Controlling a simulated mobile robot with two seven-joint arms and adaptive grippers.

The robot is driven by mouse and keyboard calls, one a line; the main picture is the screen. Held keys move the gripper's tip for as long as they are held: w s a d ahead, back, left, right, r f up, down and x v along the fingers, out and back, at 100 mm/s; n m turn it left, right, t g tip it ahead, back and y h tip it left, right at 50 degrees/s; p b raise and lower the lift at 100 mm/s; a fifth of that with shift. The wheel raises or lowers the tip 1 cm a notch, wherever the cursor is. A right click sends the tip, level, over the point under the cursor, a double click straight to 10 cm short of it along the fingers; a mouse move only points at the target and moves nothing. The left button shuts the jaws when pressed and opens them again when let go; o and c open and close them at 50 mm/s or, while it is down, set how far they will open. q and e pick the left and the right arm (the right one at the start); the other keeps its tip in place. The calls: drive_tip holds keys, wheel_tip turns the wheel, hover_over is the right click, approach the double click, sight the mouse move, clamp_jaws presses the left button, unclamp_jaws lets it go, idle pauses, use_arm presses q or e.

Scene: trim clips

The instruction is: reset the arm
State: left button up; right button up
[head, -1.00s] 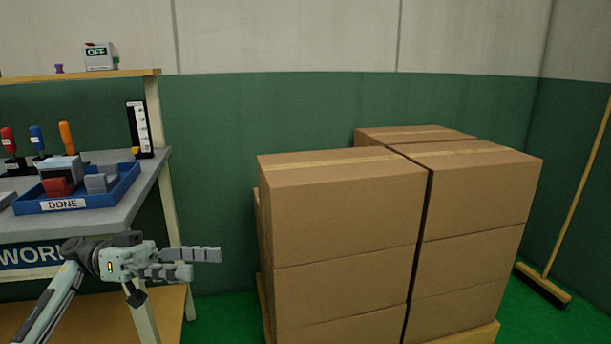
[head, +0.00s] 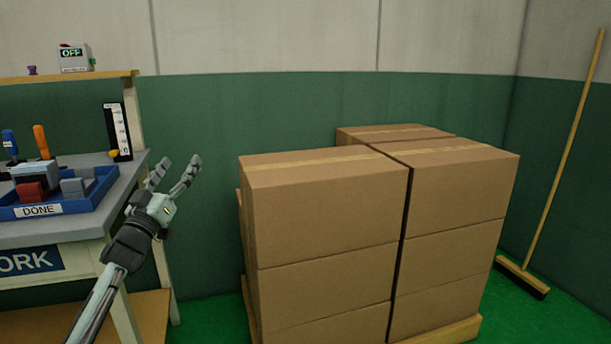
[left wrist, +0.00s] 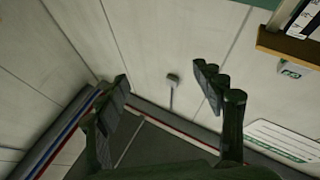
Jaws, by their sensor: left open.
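My left gripper (head: 176,174) is raised in front of the right end of the workbench, fingers spread and pointing up and to the right. It is open and holds nothing. My right gripper is in neither view.
A workbench (head: 75,225) at left carries a blue tray (head: 85,205) marked DONE with several blocks in it. Stacked cardboard boxes (head: 325,205) stand on a pallet at centre right. A broom (head: 560,170) leans on the right wall. Green floor lies between bench and boxes.

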use_arm(q)
drive_tip(key=w+a+f+n+g+y, duration=0.2)
drive_tip(key=a+f+g+y, duration=0.4)
drive_tip(key=a+f+y, duration=0.5)
drive_tip(key=s+f+m+g+h, duration=0.1)
drive_tip(key=s+f+g, duration=0.25)
drive_tip(key=f, duration=0.35)
drive_tip(key=s+f+m+g+h, duration=0.1)
drive_tip(key=s+f+g, duration=0.1)
drive_tip(key=f+g, duration=0.35)
drive_tip(key=s+d+f+g+h, duration=0.1)
drive_tip(key=s+d+f, duration=0.2)
drive_tip(key=s+f, duration=0.7)
drive_tip(key=s+d+f+m+g, duration=0.1)
drive_tip(key=s+d+f, duration=0.2)
drive_tip(key=s+f, duration=0.65)
drive_tip(key=s+d+f+g+h, duration=0.1)
drive_tip(key=s+d+f, duration=0.3)
drive_tip(key=s+f, duration=0.6)
drive_tip(key=s+d+f+g, duration=0.1)
drive_tip(key=s+f, duration=0.2)
drive_tip(key=s, duration=0.4)
drive_tip(key=s+d+f+h, duration=0.1)
drive_tip(key=s+d+f, duration=0.1)
drive_tip(key=s+f, duration=0.2)
drive_tip(key=s, duration=0.3)
drive_tip(key=shift+s+g, duration=0.35)
drive_tip(key=shift+g, duration=0.05)
